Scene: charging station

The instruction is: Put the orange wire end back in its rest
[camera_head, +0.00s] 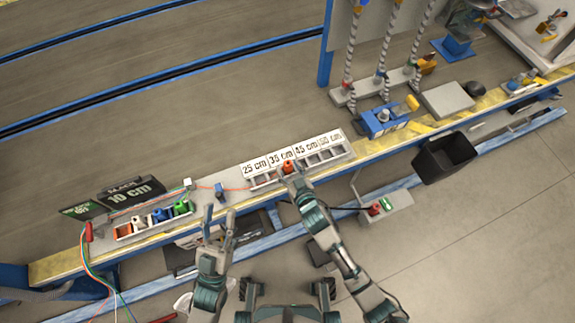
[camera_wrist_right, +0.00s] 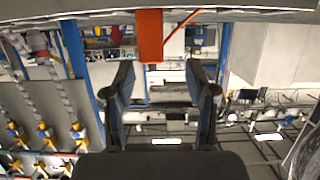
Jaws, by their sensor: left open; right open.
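The orange wire end (camera_head: 288,166) is at the labelled bin rack (camera_head: 341,153), by the 35 cm label. A thin orange wire (camera_head: 235,189) runs left from the rack. In the right wrist view the orange end (camera_wrist_right: 150,36) is a block at the top, just beyond and between the fingertips. My right gripper (camera_head: 291,180) is at the rack's front edge; its fingers (camera_wrist_right: 159,70) are apart with nothing between them. My left gripper (camera_head: 218,222) is open and empty in front of the bench. I cannot tell which slot is the wire's rest.
A tray with orange, blue, green and white pieces (camera_head: 154,222) stands at left. Behind it is a black 10 cm sign (camera_head: 132,192). Colored wires (camera_head: 88,255) hang off the bench at left. A blue clamp device (camera_head: 384,122) and a black bin (camera_head: 445,158) are at right.

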